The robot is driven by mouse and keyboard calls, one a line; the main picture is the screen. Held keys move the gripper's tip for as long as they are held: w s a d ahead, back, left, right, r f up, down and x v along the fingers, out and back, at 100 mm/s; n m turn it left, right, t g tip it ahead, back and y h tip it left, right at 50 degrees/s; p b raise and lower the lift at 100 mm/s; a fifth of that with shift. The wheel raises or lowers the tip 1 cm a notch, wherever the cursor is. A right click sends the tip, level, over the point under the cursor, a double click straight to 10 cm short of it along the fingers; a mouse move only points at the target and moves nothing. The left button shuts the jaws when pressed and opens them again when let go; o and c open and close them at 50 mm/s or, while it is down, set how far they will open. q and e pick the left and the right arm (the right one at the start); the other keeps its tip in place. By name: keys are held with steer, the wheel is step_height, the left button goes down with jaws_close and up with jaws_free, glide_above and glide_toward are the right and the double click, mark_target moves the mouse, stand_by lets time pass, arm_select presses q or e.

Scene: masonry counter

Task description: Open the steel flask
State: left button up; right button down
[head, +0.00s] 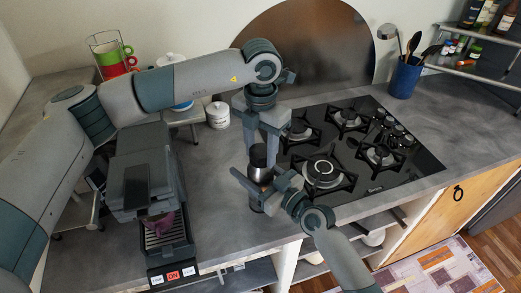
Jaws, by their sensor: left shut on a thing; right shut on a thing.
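The steel flask (259,175) stands upright on the grey counter, left of the hob, with a dark cap (258,154) on top. My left gripper (262,145) reaches down from above and is shut at the dark cap. My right gripper (257,186) comes from the lower right and is shut around the flask's body. Its fingers hide part of the steel side. The cap appears seated on the flask; I cannot tell whether it has been turned.
A black gas hob (400,178) lies to the right. A coffee machine (140,175) with a purple cup (160,223) stands to the left. The counter's front edge is close to the flask.

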mark_target(260, 150)
arm_select(q)
steer(key=n, duration=0.7)
steer(key=shift+n, duration=0.3)
steer(key=n, duration=0.8)
steer(key=shift+r, duration=0.3)
steer(key=shift+r, duration=0.7)
steer(key=shift+r, duration=0.15)
steer(key=shift+r, duration=2)
